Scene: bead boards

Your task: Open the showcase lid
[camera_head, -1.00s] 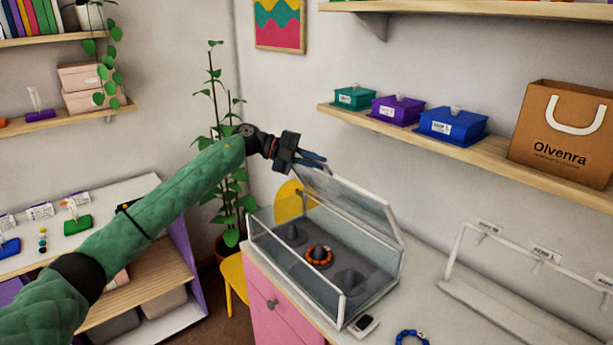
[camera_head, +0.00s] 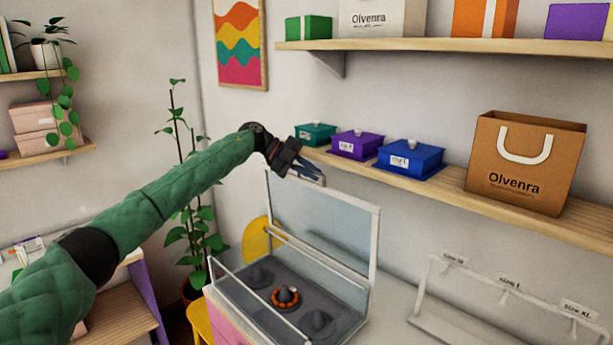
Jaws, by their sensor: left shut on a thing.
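The glass showcase (camera_head: 235,297) stands low in the middle of the head view, with a dark floor and several dark cones. An orange bead bracelet (camera_head: 277,299) sits around the middle cone. The hinged glass lid (camera_head: 325,228) stands raised, close to upright, along the back of the case. My left gripper (camera_head: 308,173) is at the lid's top edge, near its left corner, and is shut on it; the fingertips partly hide the contact. My right gripper is out of view.
A wall shelf (camera_head: 440,193) with teal, purple and blue boxes and a paper bag (camera_head: 522,165) is close behind the lid and gripper. A white stand (camera_head: 480,300) is at right. A tall plant (camera_head: 185,210) stands behind my left arm.

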